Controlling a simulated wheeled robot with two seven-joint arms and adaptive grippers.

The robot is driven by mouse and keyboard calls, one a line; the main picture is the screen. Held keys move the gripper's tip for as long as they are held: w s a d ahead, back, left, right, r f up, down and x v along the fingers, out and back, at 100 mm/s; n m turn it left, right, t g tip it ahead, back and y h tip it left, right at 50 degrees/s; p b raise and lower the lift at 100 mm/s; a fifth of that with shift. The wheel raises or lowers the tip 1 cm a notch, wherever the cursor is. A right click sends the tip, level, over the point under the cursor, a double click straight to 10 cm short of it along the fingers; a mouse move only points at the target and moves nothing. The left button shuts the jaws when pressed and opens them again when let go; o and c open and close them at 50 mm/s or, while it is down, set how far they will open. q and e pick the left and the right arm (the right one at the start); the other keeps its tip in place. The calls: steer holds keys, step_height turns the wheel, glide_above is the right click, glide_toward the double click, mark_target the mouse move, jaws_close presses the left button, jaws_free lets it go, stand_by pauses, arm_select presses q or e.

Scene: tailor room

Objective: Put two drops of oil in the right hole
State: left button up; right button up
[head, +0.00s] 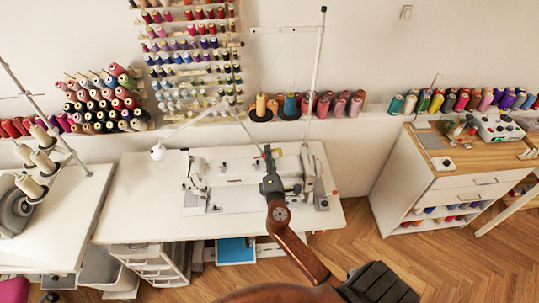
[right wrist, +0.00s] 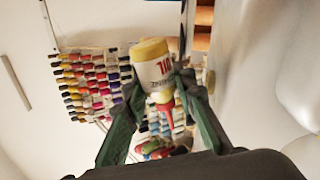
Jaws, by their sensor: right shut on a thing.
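My right gripper (head: 268,152) is over the white sewing machine (head: 228,168) on the middle table, in front of the machine's right part. In the right wrist view the two green fingers of my right gripper (right wrist: 158,92) are shut on the oil bottle (right wrist: 153,66). The bottle is white with a yellowish base, red lettering and a red nozzle (right wrist: 166,112). In that view the nozzle points toward the bottom of the picture. I cannot make out the bottle in the head view. The right hole is too small or hidden to tell. My left gripper is not in view.
The white table (head: 130,210) has free room left of the machine. A lamp (head: 158,152) and a thin thread stand (head: 316,80) rise around it. Thread spools (head: 345,105) line the ledge behind. A wooden-topped cabinet (head: 455,165) stands right, another table (head: 75,220) left.

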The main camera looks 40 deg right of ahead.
steer(key=shift+f+m+b, duration=0.4)
steer(key=shift+m+b, duration=0.4)
steer(key=shift+b, duration=0.2)
steer(key=shift+f+m+h+b, duration=0.15)
steer(key=shift+m+h+b, duration=0.15)
steer(key=shift+m+b, duration=0.75)
steer(key=shift+m, duration=0.25)
steer(key=shift+d+r, duration=0.1)
steer(key=shift+r, duration=0.1)
